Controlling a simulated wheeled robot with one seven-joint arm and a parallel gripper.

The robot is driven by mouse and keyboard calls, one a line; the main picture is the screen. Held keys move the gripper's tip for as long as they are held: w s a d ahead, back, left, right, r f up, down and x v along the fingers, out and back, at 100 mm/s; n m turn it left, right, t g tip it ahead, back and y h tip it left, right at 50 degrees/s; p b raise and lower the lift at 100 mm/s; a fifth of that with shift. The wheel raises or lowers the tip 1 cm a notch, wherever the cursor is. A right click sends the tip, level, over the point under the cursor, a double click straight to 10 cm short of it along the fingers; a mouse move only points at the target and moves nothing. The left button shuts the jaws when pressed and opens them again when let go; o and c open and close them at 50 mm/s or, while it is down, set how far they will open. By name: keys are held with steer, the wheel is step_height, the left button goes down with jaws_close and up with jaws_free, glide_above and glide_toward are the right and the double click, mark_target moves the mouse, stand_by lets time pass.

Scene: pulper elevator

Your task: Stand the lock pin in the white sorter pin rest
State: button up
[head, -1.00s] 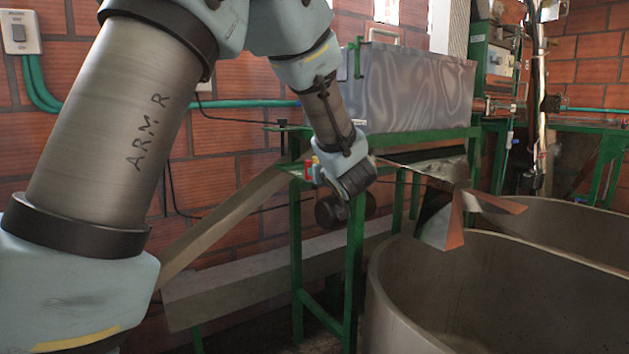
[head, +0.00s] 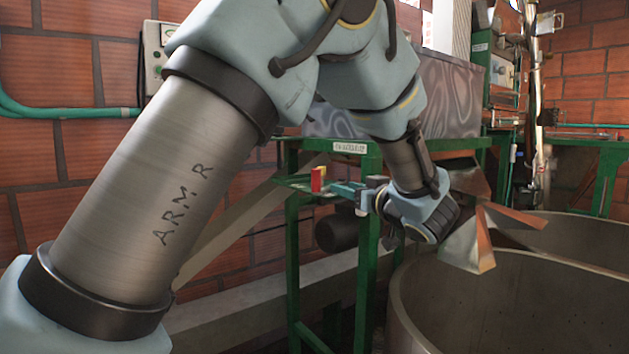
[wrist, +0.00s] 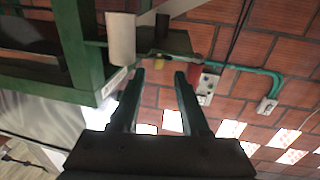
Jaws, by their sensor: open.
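My gripper (head: 346,189) is open, its fingers pointing left towards the green frame's small shelf in the head view. In the wrist view my gripper (wrist: 160,76) has nothing between its fingers. A red-and-yellow piece (head: 318,179) stands on the shelf just left of the fingertips. In the wrist view a red piece (wrist: 195,66) and a small yellow piece (wrist: 160,61) show beyond the fingertips. A white cylinder (wrist: 121,39) is beside the green frame, up and left of the fingers; it may be the pin rest. I cannot make out the lock pin for certain.
The green frame (head: 368,285) carries a metal hopper (head: 448,97). Metal chutes (head: 470,245) and a large round tank (head: 490,290) stand to the right. A brick wall (head: 85,110) with a green pipe and grey switch box is behind. My arm hides much of the hopper.

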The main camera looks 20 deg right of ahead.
mark_target(322, 185)
steer(key=w+p, duration=0.1)
steer(key=w, duration=1)
steer(key=shift+a, duration=0.15)
steer(key=shift+s, duration=0.1)
jaws_close()
